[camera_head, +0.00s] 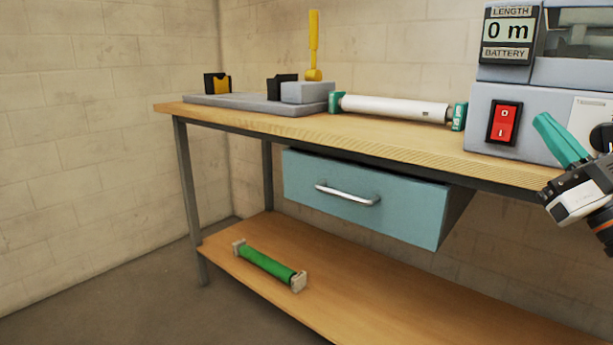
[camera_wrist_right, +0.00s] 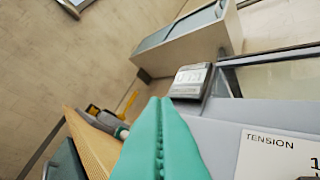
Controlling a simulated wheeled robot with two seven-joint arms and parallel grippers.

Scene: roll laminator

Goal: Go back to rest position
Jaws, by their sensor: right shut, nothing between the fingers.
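My right gripper (camera_head: 545,125) is at the right edge of the head view, in front of the grey laminator (camera_head: 470,105) and its red power switch (camera_head: 504,123). Its teal fingers are shut together with nothing between them. In the right wrist view the closed fingers (camera_wrist_right: 160,110) point toward the laminator's display (camera_wrist_right: 190,80) and the wall beyond. I cannot tell whether they touch the machine. My left gripper is in neither view.
The wooden workbench (camera_head: 400,140) holds a white roll (camera_head: 395,108) with teal ends and a grey fixture (camera_head: 240,101) with a yellow lever (camera_head: 314,45). A blue drawer (camera_head: 400,213) juts out below. A green roll (camera_head: 266,263) lies on the lower shelf (camera_head: 400,300).

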